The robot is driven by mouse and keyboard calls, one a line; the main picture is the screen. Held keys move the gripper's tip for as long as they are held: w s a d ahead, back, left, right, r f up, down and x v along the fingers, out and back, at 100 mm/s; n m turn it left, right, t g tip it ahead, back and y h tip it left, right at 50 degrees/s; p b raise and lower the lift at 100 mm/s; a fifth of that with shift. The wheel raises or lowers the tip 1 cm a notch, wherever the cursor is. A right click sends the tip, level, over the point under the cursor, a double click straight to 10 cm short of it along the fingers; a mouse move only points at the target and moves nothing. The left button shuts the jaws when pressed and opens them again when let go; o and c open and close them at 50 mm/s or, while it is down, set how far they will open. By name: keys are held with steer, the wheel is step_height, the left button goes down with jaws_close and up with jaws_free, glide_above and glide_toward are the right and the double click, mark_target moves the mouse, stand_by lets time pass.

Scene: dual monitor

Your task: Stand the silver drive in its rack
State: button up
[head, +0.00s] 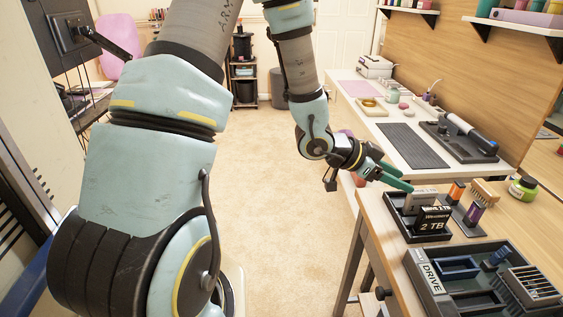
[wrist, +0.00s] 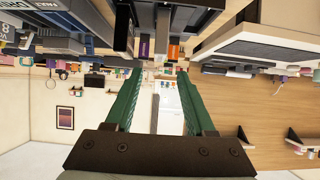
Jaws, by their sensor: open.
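A silver-grey drive (head: 418,202) appears to stand in a small black holder (head: 399,224) near the desk's left edge in the head view. A black drive marked 2 TB (head: 432,224) stands upright in front of it. A grey slotted rack (head: 532,287) stands at the right of the dark tray labelled DRIVE (head: 428,275); I cannot tell for certain whether it is the drive's rack. My gripper (head: 405,181) is open and empty, just above and behind the holder. In the wrist view, its green fingers (wrist: 160,73) are spread with nothing between them.
The tray also holds blue-edged compartments (head: 458,266). Behind the holder are orange and purple items (head: 474,213), a brush (head: 485,191) and a green jar (head: 523,188). A white desk (head: 373,121) with a black mat stands further back. Open carpet (head: 285,200) lies left of the desks.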

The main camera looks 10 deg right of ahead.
steer(key=w+a+n+t+y, duration=0.35)
steer(key=w+a+n, duration=0.2)
steer(key=a, duration=0.65)
steer(key=w+a+n+t+y, duration=0.2)
steer(key=w+a+n+y, duration=0.4)
steer(key=a, duration=0.6)
steer(key=s+a+r+n+g+y+p, duration=0.1)
steer(key=s+a+r+n, duration=0.2)
steer(key=a, duration=0.4)
steer(key=s+a+r+n+g+y+p, duration=0.1)
steer(key=s+a+r+n+g, duration=0.1)
steer(key=s+a, duration=0.3)
steer(key=shift+a+r+n, duration=0.45)
steer(key=shift+a+r, duration=0.35)
steer(key=shift+a, duration=0.45)
